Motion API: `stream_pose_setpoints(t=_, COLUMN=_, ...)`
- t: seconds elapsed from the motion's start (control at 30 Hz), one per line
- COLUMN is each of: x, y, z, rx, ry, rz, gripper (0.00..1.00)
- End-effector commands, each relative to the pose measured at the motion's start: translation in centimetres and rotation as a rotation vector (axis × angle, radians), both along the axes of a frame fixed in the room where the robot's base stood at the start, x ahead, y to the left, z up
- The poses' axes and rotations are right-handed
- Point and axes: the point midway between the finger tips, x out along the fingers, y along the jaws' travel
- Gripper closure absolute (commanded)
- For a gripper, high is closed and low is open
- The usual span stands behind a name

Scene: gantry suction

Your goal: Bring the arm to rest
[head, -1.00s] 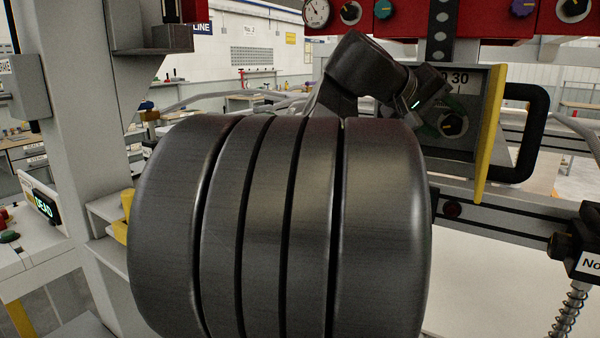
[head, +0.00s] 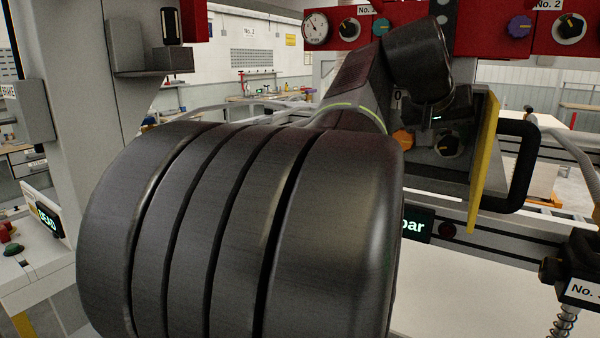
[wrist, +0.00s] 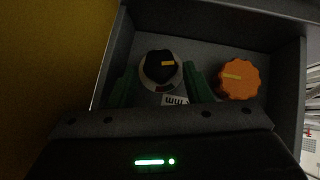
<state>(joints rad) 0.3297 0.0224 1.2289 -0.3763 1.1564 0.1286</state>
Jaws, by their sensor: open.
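My arm fills the middle of the head view, with its large dark link in front and its wrist (head: 420,60) bent down at a grey control box (head: 480,105). My gripper (wrist: 159,76) is open in the wrist view, its green fingers to the left and right of a black knob (wrist: 160,66) with a yellow mark. I cannot tell whether they touch it. An orange knob (wrist: 240,78) is just right of the fingers. In the head view the fingers are mostly hidden; the black knob (head: 447,145) and orange knob (head: 403,140) show below the wrist.
A yellow plate (head: 485,165) and a black handle (head: 522,165) stand right of the box. A red panel (head: 490,35) with knobs and a gauge is above. A grey post (head: 75,100) rises at left. A spring-loaded part (head: 575,270) is at lower right.

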Motion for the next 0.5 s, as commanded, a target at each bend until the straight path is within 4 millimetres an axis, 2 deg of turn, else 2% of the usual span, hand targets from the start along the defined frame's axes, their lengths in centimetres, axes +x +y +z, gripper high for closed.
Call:
stream_pose_setpoints(t=0.3, x=-3.2, y=3.5, z=4.4, rx=-0.004, ry=-0.002, rz=0.003, gripper=0.55)
stream_pose_setpoints(t=0.5, x=-4.6, y=4.9, z=6.2, rx=-0.003, ry=0.0, rz=0.003, gripper=0.55)
